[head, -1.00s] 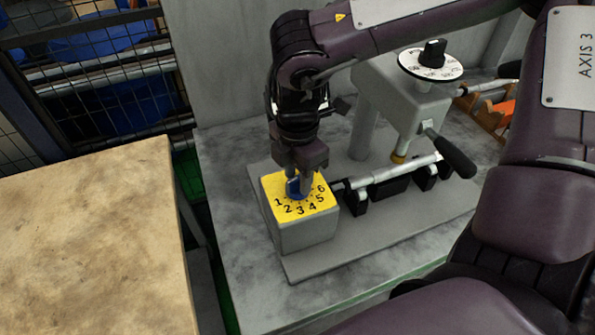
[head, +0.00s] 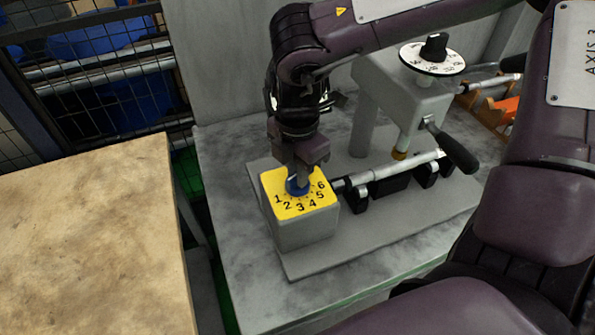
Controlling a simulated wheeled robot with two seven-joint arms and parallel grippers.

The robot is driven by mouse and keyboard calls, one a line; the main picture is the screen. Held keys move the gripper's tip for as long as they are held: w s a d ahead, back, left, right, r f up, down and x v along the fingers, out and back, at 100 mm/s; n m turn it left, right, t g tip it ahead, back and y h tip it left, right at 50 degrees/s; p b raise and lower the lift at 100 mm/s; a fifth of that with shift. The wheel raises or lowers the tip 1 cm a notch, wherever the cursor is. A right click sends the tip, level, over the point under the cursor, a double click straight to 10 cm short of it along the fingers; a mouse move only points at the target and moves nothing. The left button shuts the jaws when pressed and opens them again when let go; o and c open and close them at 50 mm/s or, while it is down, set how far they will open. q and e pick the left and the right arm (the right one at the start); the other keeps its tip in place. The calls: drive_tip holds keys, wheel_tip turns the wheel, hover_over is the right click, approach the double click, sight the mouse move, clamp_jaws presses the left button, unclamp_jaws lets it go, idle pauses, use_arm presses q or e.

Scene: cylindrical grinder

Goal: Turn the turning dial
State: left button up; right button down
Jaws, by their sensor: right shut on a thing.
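My left gripper is not in view.
The box sits on the grey base of the grinder (head: 400,100). The grinder has a white-scaled black knob (head: 433,47), a metal shaft (head: 400,170) and a black handle (head: 455,152). A bare tan table (head: 90,240) is at left.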

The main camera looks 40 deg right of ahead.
drive_tip(key=shift+f+n+b, duration=0.1)
drive_tip(key=shift+n+b, duration=0.9)
drive_tip(key=shift+n, duration=0.2)
drive_tip(key=n+b, duration=0.1)
drive_tip(key=n, duration=0.1)
drive_tip(key=shift+n, duration=0.4)
drive_tip(key=shift+n+b, duration=0.7)
drive_tip(key=shift+n, duration=0.5)
drive_tip(key=shift+n+b, duration=0.35)
drive_tip(key=shift+n, duration=1.15)
drive_tip(key=shift+r, duration=0.2)
drive_tip(key=c, duration=1.4)
unclamp_jaws()
